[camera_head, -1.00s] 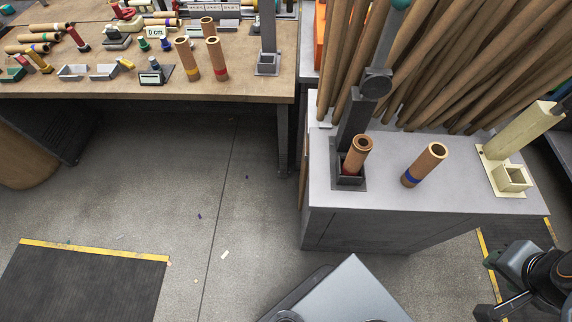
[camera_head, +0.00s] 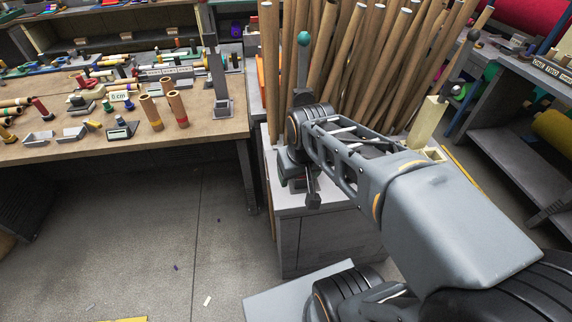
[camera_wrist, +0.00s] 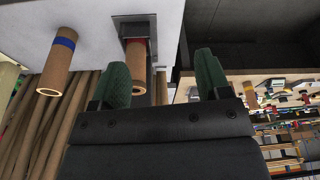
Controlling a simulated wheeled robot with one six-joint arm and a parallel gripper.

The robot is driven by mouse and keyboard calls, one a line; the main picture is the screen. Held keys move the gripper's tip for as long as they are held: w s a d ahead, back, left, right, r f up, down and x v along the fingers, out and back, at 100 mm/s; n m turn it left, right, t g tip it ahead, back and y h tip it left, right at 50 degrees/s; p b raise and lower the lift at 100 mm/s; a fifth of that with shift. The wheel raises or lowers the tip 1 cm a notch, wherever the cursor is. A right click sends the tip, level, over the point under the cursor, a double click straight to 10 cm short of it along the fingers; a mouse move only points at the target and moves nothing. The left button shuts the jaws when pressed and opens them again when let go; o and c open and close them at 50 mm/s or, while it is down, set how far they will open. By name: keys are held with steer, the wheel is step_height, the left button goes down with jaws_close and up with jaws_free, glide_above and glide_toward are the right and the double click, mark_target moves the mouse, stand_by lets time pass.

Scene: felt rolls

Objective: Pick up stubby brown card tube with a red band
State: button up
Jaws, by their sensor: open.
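The stubby brown card tube with a red band (camera_wrist: 136,65) stands in a square grey holder (camera_wrist: 132,18) on the light grey cabinet top. In the wrist view it is at the left end of the gap between my fingers, partly behind the left finger. My gripper (camera_wrist: 163,80) is open and empty, with green finger pads on both sides. I cannot tell whether the left finger touches the tube. In the head view my arm hides most of the tube and the holder.
A blue-banded tube (camera_wrist: 58,62) stands to the left on the same cabinet (camera_head: 300,208). Many long brown tubes (camera_head: 345,60) lean behind it. A cream post (camera_head: 428,120) stands at the right. The floor between is mostly clear.

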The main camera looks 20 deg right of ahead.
steer(key=shift+o, duration=0.5)
steer(key=w+d+r+g+p, duration=0.1)
steer(key=w+d+r+p, duration=0.1)
steer(key=w+r, duration=0.2)
steer(key=shift+w+d+r, duration=0.15)
steer(key=shift+w+d, duration=0.1)
steer(key=shift+w, duration=0.7)
steer(key=shift+g, duration=0.9)
steer(key=w+d+p, duration=0.1)
steer(key=w, duration=0.1)
steer(key=w+d+p, duration=0.1)
steer(key=w+d, duration=0.1)
steer(key=w+d+r+p, duration=0.1)
steer(key=w+d, duration=0.1)
steer(key=shift+w, duration=0.3)
step_height(320, 180, down, 8)
steer(key=shift+w+p, duration=0.1)
steer(key=shift+p, duration=0.35)
step_height(320, 180, down, 5)
steer(key=shift+f+p, duration=0.2)
steer(key=shift+p, duration=0.5)
steer(key=shift+c, duration=0.2)
steer(key=c, duration=1.2)
steer(key=shift+c, duration=0.2)
